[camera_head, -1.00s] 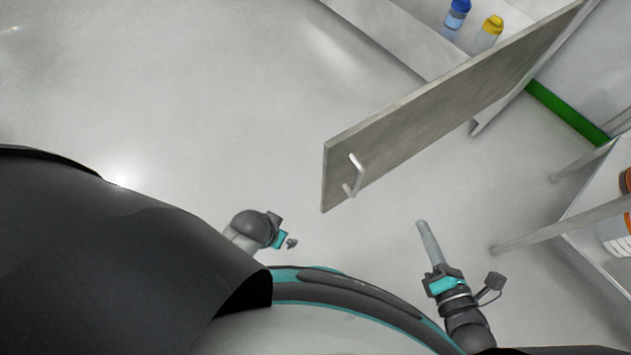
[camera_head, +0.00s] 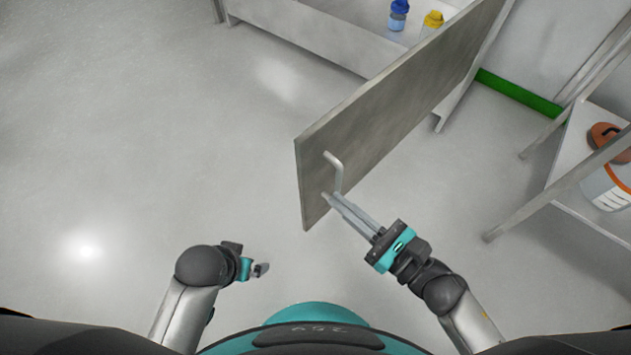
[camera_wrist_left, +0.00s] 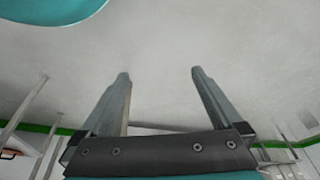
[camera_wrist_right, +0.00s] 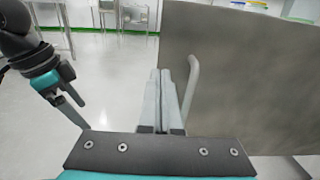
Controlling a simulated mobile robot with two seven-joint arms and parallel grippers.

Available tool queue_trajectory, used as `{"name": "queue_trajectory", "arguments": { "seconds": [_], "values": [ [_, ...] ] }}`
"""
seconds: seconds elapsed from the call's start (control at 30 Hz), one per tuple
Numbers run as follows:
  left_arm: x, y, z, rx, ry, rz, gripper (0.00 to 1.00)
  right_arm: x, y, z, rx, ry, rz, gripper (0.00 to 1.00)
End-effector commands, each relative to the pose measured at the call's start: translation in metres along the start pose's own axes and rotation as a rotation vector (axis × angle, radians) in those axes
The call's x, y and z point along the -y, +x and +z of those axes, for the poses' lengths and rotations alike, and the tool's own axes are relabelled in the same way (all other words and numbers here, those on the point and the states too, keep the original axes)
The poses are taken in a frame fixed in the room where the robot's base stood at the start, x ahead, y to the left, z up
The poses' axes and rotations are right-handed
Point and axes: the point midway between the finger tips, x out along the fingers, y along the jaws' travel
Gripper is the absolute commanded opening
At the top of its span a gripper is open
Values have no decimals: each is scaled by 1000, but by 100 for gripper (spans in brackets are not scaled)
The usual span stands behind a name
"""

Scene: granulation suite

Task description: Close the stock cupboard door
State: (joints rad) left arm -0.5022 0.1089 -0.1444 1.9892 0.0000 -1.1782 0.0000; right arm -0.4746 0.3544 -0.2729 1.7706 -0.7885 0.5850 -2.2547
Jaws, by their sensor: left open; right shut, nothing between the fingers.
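The stock cupboard door (camera_head: 400,105) is a flat grey panel standing wide open, with a pale bar handle (camera_head: 337,172) near its free edge. The cupboard (camera_head: 305,42) is behind it at the top. My right gripper (camera_head: 332,196) is shut and empty, its fingertips at the lower end of the handle. In the right wrist view the fingers (camera_wrist_right: 160,74) lie just left of the handle (camera_wrist_right: 191,85), in front of the door (camera_wrist_right: 245,80); I cannot tell whether they touch. My left gripper (camera_head: 262,269) is open and empty, low and left of the door; its fingers (camera_wrist_left: 160,80) are apart.
A blue-capped bottle (camera_head: 398,14) and a yellow-capped bottle (camera_head: 432,22) stand in the cupboard. At the right is a table (camera_head: 570,150) with an orange-and-white container (camera_head: 606,188). The floor (camera_head: 150,130) left of the door is clear.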

Motion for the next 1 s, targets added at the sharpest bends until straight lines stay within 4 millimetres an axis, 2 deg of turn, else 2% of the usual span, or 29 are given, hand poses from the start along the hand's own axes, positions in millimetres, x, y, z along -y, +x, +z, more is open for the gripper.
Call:
{"name": "queue_trajectory", "arguments": {
  "seconds": [0.03,0.2,0.4,0.6,1.0],
  "values": [
    [0,-1,-1,-5,0,0,100,1,11,0,4,-2,1,0],
    [0,-8,-6,-17,-1,-1,100,0,40,0,2,0,0,0],
    [0,-15,-10,-26,-1,-1,100,0,61,-1,0,1,-1,0],
    [0,-18,-12,-33,-1,-1,100,0,68,-1,-1,1,-1,0],
    [0,-18,-12,-30,-2,-1,100,0,68,-1,-1,2,-3,0]
  ]
}}
